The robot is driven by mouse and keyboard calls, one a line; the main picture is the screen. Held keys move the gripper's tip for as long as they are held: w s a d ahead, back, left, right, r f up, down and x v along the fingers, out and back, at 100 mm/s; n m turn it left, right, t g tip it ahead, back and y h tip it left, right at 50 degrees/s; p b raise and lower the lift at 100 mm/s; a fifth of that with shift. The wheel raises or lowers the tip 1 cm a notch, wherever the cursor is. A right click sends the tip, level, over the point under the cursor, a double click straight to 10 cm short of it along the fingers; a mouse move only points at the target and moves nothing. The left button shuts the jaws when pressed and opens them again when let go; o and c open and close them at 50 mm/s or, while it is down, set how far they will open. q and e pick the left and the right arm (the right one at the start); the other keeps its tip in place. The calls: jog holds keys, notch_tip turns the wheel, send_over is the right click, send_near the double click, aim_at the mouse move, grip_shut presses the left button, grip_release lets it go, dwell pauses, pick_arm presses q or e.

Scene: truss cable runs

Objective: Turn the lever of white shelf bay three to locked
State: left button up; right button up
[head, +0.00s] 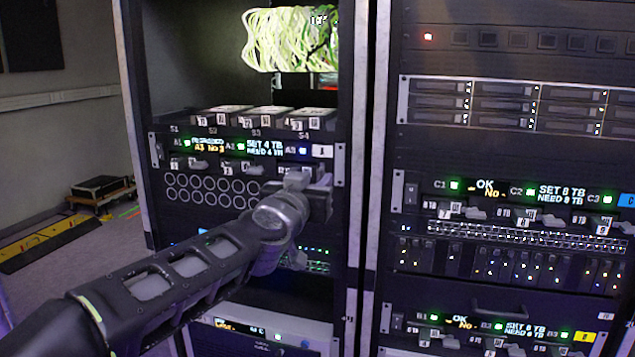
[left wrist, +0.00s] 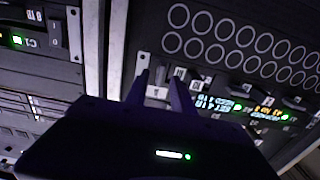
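The white shelf (head: 340,165) is the unit with the white tag at its right end, in the left rack. The displays include "SET 4 TB NEED 4 TB". My left gripper (head: 300,180) is in front of the shelf's right end, just below the A3 label, and covers most of bay three's lever. In the left wrist view its two fingers (left wrist: 158,82) are apart, with a small pale part between them; contact cannot be told. My right gripper is not in view.
Other bay levers (head: 197,165) sit to the left on the same shelf. A panel of round holes (head: 205,190) lies below. The right rack holds a blue-tagged shelf (head: 500,190) and a yellow-tagged shelf (head: 480,325). Pale cables (head: 280,40) hang above.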

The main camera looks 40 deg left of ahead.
pick_arm(q)
jog(key=shift+x, duration=1)
jog(key=shift+c, duration=0.3)
grip_shut()
